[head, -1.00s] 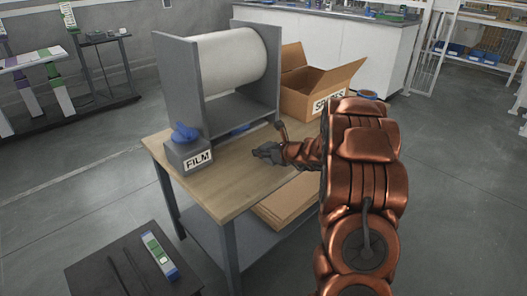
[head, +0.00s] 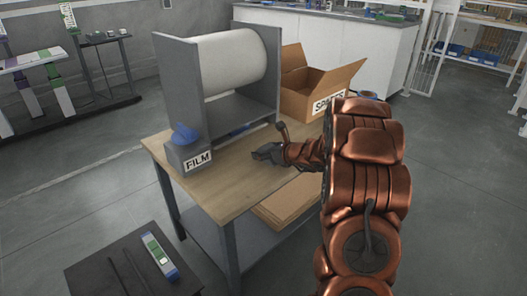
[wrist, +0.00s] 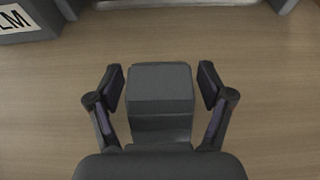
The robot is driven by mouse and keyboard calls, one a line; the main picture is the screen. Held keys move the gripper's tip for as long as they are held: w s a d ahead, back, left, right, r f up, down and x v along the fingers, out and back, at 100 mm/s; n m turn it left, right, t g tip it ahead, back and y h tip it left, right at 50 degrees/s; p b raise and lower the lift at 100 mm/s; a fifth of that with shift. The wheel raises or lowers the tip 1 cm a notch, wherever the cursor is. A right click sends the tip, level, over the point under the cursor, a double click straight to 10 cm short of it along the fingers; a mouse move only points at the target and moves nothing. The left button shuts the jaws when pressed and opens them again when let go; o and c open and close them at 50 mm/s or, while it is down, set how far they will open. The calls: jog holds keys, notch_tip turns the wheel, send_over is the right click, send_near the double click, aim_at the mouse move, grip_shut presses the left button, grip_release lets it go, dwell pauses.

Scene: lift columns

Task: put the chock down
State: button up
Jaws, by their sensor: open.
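The chock (wrist: 160,84) is a dark grey block with a flat top and a stepped lower part toward my wrist. In the wrist view it sits on or just over the wooden tabletop; exact contact is hard to tell. My gripper (wrist: 161,90) is open around it, with one finger on each side and a visible gap to both. In the head view my gripper (head: 268,153) is low over the wooden table (head: 222,191), right of the film stand; the chock is hard to separate from the dark fingers there.
The grey stand (head: 179,90) with a white film roll (head: 228,62) fills the table's back left. A grey FILM box (head: 187,156) with a blue item on it stands at the left edge. An open cardboard box (head: 310,95) stands behind right. The table's front is clear.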

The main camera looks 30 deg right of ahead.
jog(key=p+v, duration=0.1)
jog(key=v, duration=1)
jog(key=shift+s+p, duration=0.2)
jog(key=shift+p, duration=0.15)
